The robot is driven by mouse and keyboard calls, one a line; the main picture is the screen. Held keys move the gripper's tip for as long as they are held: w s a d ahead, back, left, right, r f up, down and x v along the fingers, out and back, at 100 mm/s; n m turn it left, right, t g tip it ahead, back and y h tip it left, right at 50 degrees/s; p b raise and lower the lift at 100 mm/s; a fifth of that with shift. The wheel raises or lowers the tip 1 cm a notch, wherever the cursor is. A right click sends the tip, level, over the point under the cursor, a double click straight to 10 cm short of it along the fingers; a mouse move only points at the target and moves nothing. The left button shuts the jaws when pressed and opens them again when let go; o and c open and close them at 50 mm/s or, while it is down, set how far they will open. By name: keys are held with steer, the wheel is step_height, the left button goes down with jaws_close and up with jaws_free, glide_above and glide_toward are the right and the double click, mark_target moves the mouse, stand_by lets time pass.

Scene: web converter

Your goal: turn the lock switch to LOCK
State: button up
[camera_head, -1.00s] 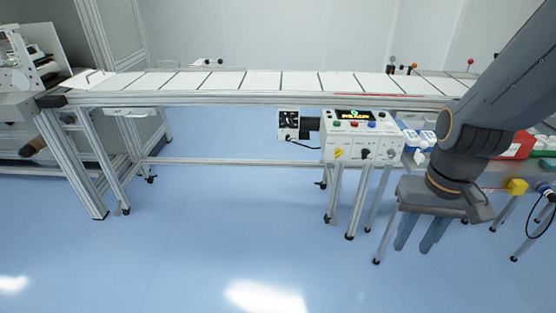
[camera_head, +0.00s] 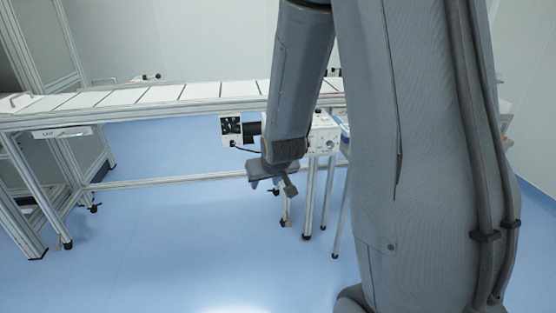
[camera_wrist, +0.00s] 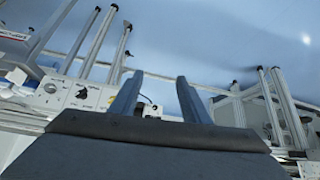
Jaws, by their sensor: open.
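The white control box (camera_head: 326,140) is mostly hidden behind my arm in the head view; only its right part shows. In the wrist view its panel (camera_wrist: 62,95) is at the left, tilted, with a black rotary knob (camera_wrist: 82,94) and a round silver part (camera_wrist: 50,88). The labels are too small to read, so I cannot tell which part is the lock switch or its setting. My gripper (camera_wrist: 158,80) is open and empty, its two fingers apart and to the right of the knob in the wrist view. It also shows in front of the box in the head view (camera_head: 272,178).
The conveyor (camera_head: 150,97) with white sheets runs along the back. A black-faced unit (camera_head: 231,127) sits left of the box. Metal legs (camera_head: 308,200) stand below it. My arm covers the right side. Blue floor (camera_head: 160,230) in front is clear.

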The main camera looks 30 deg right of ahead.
steer(key=w+d+f+t+h+b, duration=0.1)
steer(key=w+d+f+t+b, duration=0.1)
steer(key=w+d, duration=0.3)
steer(key=w+d+f+m+t+h+b, duration=0.1)
steer(key=w+d+t+b, duration=0.2)
steer(key=w+d, duration=0.3)
steer(key=w+d+f+t+h+b, duration=0.2)
steer(key=w+d+t, duration=0.3)
steer(key=w, duration=0.6)
steer(key=shift+w+d+f+m+b, duration=0.2)
steer(key=shift+f+m+b, duration=0.2)
steer(key=shift+b, duration=0.1)
steer(key=c, duration=1)
